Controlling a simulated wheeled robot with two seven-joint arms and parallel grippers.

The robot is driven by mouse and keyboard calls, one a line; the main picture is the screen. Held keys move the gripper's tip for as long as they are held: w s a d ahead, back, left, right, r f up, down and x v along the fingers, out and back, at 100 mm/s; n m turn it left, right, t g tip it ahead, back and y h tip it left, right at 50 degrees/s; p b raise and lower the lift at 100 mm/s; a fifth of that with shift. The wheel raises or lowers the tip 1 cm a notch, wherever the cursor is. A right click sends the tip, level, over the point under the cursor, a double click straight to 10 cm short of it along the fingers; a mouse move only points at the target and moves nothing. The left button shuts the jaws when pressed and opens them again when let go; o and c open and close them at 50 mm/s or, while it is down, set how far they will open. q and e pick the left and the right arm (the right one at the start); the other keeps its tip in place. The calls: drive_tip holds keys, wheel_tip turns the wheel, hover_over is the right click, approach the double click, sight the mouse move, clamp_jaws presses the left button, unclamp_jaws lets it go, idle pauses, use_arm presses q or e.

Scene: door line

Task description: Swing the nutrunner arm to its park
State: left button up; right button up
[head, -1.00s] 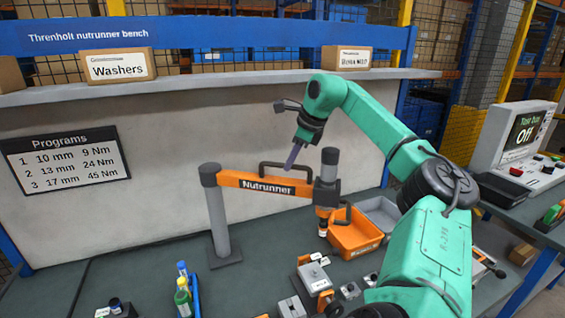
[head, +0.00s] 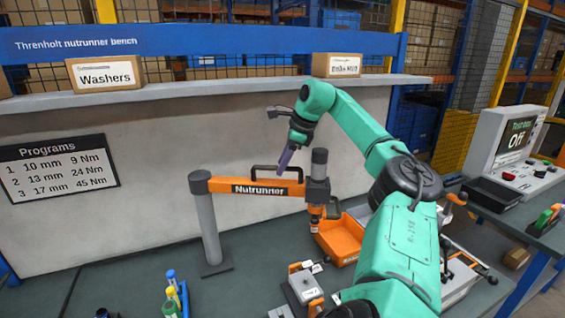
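The orange nutrunner arm (head: 228,186) reaches rightward from a grey post (head: 207,225) on the bench. A black handle (head: 262,168) stands on its top edge. The nutrunner tool (head: 317,195) hangs at its right end. My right gripper (head: 283,165) comes down from above, with its purple-grey fingers pointing at the right part of the handle. The fingers overlap the handle in this view; I cannot tell whether they touch it or are open or shut. My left gripper is not in view. No marked park shows clearly.
An orange bin (head: 340,243) sits right of the tool, partly behind my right arm. Small fixtures (head: 303,288) and coloured bottles (head: 171,295) stand at the front. A shelf (head: 215,97) with boxes runs above.

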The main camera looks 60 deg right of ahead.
drive_tip(key=p+v, duration=0.2)
drive_tip(key=v, duration=1.2)
drive_tip(key=shift+r, duration=0.2)
drive_tip(key=shift+s, duration=0.1)
idle(0.3)
